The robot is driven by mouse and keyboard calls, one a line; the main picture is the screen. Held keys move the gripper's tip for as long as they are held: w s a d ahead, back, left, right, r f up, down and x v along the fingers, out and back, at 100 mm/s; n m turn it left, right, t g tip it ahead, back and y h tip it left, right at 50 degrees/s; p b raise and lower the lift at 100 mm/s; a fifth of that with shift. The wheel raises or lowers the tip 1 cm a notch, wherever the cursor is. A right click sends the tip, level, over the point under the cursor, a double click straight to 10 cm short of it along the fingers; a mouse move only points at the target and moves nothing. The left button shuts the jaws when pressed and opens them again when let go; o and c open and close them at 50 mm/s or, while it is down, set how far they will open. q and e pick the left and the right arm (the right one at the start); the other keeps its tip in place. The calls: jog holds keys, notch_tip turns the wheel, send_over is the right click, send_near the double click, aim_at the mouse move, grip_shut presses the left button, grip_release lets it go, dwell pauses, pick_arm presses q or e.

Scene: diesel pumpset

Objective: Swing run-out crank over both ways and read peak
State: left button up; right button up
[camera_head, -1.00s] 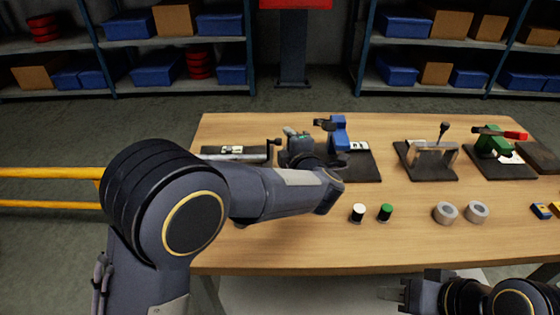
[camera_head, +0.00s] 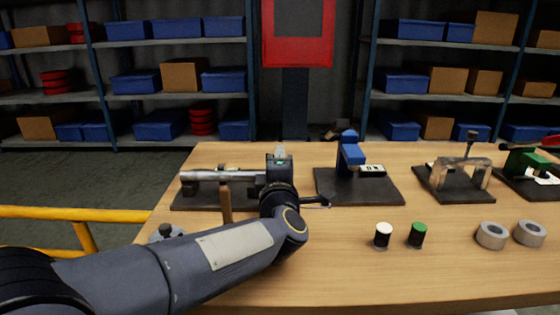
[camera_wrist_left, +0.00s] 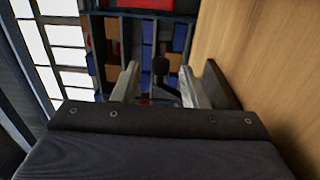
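The crank rig stands at the table's left, its silver shaft (camera_head: 205,176) lying level over a dark base plate (camera_head: 190,201). A brown post (camera_head: 226,205) stands in front of the shaft. My left gripper (camera_head: 280,157) is at the shaft's right end, hiding that end and the crank arm there. In the left wrist view, the left gripper (camera_wrist_left: 160,82) has its two fingers apart. A dark knob on a stem (camera_wrist_left: 160,66) shows in the gap between them; contact with either finger is not visible. No dial reading is legible. My right gripper is out of view.
A blue fixture (camera_head: 350,155) stands close to the right of my left gripper. Further right are a fixture with an upright lever (camera_head: 470,145) and a green one (camera_head: 525,162). White (camera_head: 383,235) and green-topped (camera_head: 417,234) cylinders and grey rings (camera_head: 491,234) sit in front.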

pick_arm(q)
jog(key=shift+w+r, duration=0.1)
jog(key=shift+w, duration=1.75)
grip_shut()
jog(key=shift+r+p, duration=0.15)
jog(key=shift+p, duration=0.35)
jog(key=g+p, duration=0.1)
jog(key=p, duration=0.5)
jog(key=w+g+p, duration=0.1)
jog(key=g+p, duration=0.1)
jog(key=p, duration=0.4)
jog(key=shift+r, duration=0.1)
jog(key=f+g+p, duration=0.1)
jog(key=g+p, duration=0.1)
jog(key=p, duration=0.5)
jog(key=f+g+p, duration=0.1)
jog(key=g+p, duration=0.1)
jog(key=p, duration=0.5)
jog(key=f+g+p, duration=0.1)
jog(key=p, duration=0.6)
jog(key=shift+w+g+p, duration=0.35)
jog(key=shift+g, duration=0.05)
jog(key=shift+f+g+p, duration=0.3)
jog(key=shift+p, duration=0.5)
